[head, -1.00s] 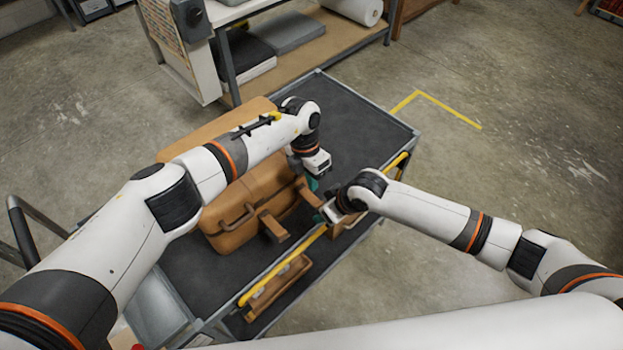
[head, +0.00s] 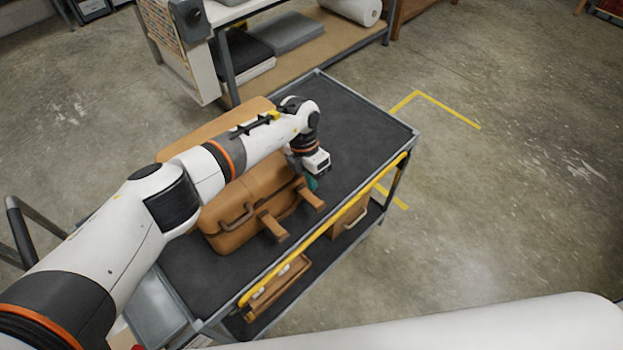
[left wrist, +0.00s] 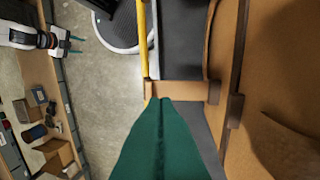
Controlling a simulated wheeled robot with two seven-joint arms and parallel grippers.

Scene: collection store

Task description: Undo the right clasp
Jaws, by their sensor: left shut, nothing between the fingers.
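A brown case (head: 238,205) with a handle lies on the dark cart top. Two brown strap-like clasps stick out from its front: the left clasp (head: 272,225) and the right clasp (head: 311,198). My left gripper (head: 313,183), with green fingers, is shut and empty just behind the right clasp. In the left wrist view the shut fingers (left wrist: 160,101) end right at a clasp (left wrist: 185,90) standing out from the case wall; I cannot tell whether they touch. My right gripper (left wrist: 76,44) shows small at upper left in the left wrist view, its fingers apart and empty, away from the case.
The cart (head: 365,120) has clear dark top behind and right of the case. A yellow rail (head: 330,228) runs along its front edge. Brown items lie on the lower shelf. A shelf unit (head: 290,60) stands behind, and open floor lies to the right.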

